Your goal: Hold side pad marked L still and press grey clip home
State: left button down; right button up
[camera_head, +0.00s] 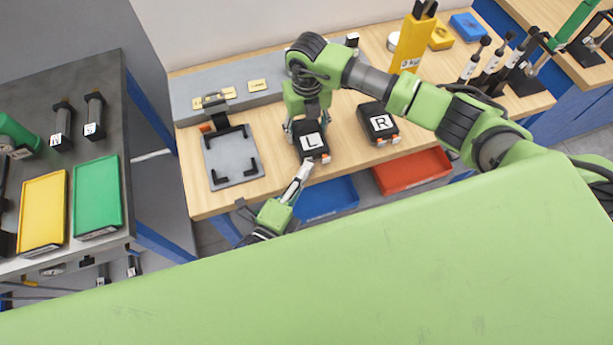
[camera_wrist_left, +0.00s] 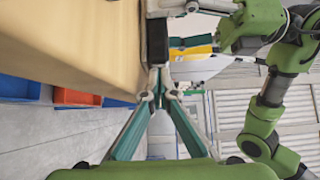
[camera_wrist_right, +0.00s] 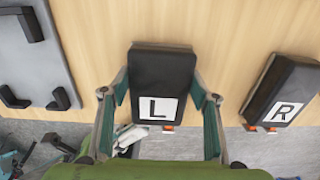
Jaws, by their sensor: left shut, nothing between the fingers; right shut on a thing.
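The black side pad marked L (camera_head: 311,143) lies on the wooden bench near its front edge. My right gripper (camera_head: 307,120) reaches it from above and is shut on its two sides; the right wrist view shows the pad (camera_wrist_right: 162,65) between the fingers (camera_wrist_right: 160,92). My left gripper (camera_head: 304,166) is shut and empty, its tips at the pad's front edge. In the left wrist view its closed fingertips (camera_wrist_left: 164,86) meet just below the dark pad (camera_wrist_left: 157,42); contact is unclear. A small orange part (camera_wrist_right: 168,128) shows at the pad's front edge. I cannot make out the grey clip.
A second pad marked R (camera_head: 378,122) lies to the right. A grey plate with black corner brackets (camera_head: 232,164) lies to the left. Blue (camera_head: 328,199) and red (camera_head: 412,171) bins sit below the bench's front edge. A yellow block (camera_head: 412,42) stands behind.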

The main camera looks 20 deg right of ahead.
pick_arm(q)
jog(key=shift+w+a, duration=0.2)
jog(key=shift+w, duration=0.15)
pick_arm(e)
jog(key=shift+s+a+f, duration=0.15)
jog(key=shift+s+a, duration=0.05)
jog(key=shift+s, duration=0.3)
pick_arm(q)
jog(key=shift+s, duration=0.35)
pick_arm(e)
jog(key=shift+w+d, duration=0.1)
jog(key=shift+w, duration=0.1)
pick_arm(q)
jog(key=s+d+v, duration=0.2)
jog(key=v, duration=1)
jog(key=shift+s, duration=0.25)
pick_arm(e)
jog(key=o, duration=1.5)
jog(key=shift+c, duration=0.2)
